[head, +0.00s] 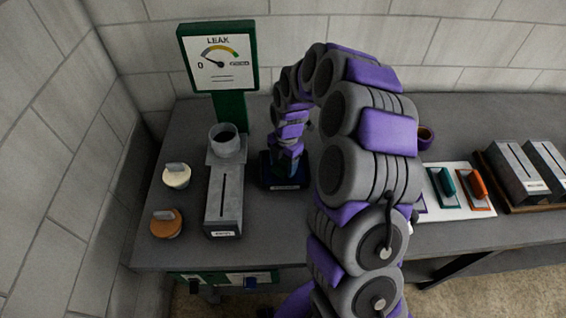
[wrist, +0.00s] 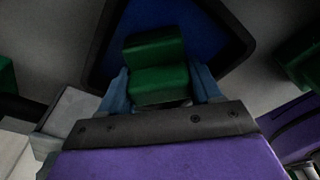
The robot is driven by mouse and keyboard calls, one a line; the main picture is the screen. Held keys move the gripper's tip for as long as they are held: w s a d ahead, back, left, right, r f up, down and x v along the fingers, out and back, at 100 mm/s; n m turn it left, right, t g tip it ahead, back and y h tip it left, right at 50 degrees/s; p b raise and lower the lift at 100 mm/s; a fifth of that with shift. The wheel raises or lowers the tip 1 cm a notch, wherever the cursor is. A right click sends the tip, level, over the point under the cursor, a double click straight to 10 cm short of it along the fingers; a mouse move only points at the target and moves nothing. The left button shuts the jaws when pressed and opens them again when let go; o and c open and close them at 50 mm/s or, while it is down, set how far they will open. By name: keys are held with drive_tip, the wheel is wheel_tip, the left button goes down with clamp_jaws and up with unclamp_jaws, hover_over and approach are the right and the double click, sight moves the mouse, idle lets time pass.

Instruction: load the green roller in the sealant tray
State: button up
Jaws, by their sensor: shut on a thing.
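The green roller (wrist: 157,65) is between the two blue fingers of my gripper (wrist: 160,88) in the wrist view. My gripper is shut on it. The sealant tray (wrist: 236,42), dark-rimmed with a blue inside, lies behind and beneath the roller in that view. In the head view the tray (head: 266,178) sits on the bench right of the slotted grey duct, and my gripper (head: 288,172) points down over it. The roller is hidden there by my arm. I cannot tell whether the roller touches the blue inside of the tray.
A slotted grey duct (head: 223,200) stands left of the tray, with a cream cap (head: 176,176) and an orange cap (head: 166,224) beside it. A leak gauge (head: 219,62) stands behind. A white mat (head: 450,208) with teal and orange tools and more ducts (head: 517,172) are right.

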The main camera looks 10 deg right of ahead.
sight(282, 160)
idle(0.5)
drive_tip(key=shift+r+p, duration=1.6)
drive_tip(key=shift+r, duration=1.9)
drive_tip(key=m, duration=0.6)
drive_tip(key=shift+w+r+t, duration=0.25)
drive_tip(key=shift+r+t, duration=0.1)
drive_tip(key=shift+t, duration=0.05)
drive_tip(key=m, duration=0.6)
drive_tip(key=shift+w+r+t, duration=0.15)
drive_tip(key=shift+r+t, duration=0.15)
drive_tip(key=m, duration=0.6)
drive_tip(key=shift+w+d+r+m+t+h, duration=0.1)
drive_tip(key=shift+w+r+m+t+h, duration=0.2)
drive_tip(key=shift+r+m, duration=0.1)
drive_tip(key=m, duration=0.6)
drive_tip(key=shift+r+h, duration=0.3)
